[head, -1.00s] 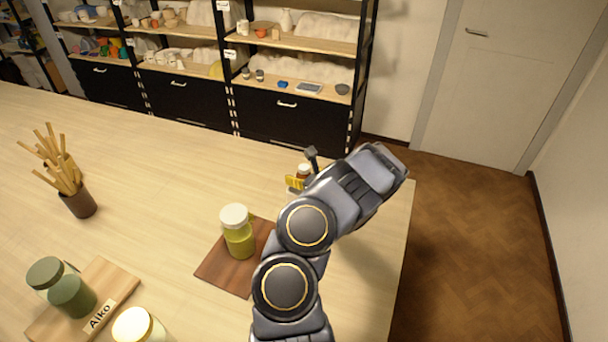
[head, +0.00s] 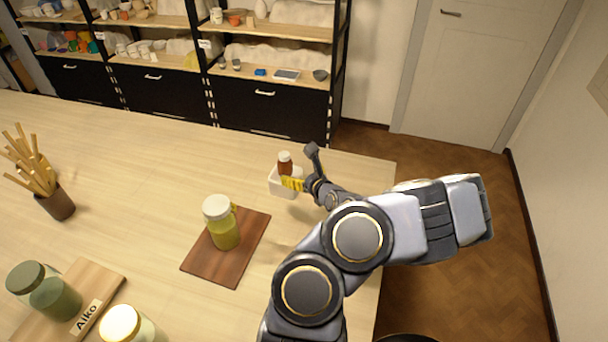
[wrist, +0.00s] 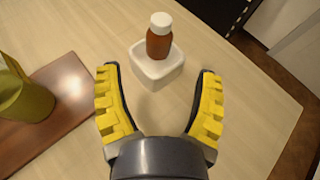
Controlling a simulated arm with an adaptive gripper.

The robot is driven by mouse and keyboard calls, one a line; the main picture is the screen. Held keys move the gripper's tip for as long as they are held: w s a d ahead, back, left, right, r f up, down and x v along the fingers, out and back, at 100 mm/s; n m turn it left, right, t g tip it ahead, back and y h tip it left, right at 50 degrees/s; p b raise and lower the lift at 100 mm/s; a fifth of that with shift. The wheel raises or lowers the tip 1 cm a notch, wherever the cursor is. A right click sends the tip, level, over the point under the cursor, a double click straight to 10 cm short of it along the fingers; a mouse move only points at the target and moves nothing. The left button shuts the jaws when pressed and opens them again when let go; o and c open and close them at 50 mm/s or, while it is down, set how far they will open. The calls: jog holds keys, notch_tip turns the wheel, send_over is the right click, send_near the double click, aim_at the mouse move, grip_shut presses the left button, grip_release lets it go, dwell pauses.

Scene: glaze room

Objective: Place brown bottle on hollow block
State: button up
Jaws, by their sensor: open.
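The brown bottle (head: 285,167) with a white cap stands upright at the white hollow block (head: 283,189), near the table's far right corner. In the wrist view the bottle (wrist: 159,45) rises from the top of the block (wrist: 157,72); its lowest part does not show clearly enough to tell how deep it sits. My gripper (wrist: 157,76) is open, with its yellow-padded fingers spread and nothing between the pads. It points at the block from the near side, apart from the bottle. In the head view a yellow finger (head: 292,184) overlaps the block's right part.
A yellow-green jar (head: 222,226) stands on a brown board (head: 208,266) left of my arm.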

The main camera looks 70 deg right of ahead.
jog(key=shift+s+a+r, duration=0.25)
jog(key=shift+s+a, duration=0.2)
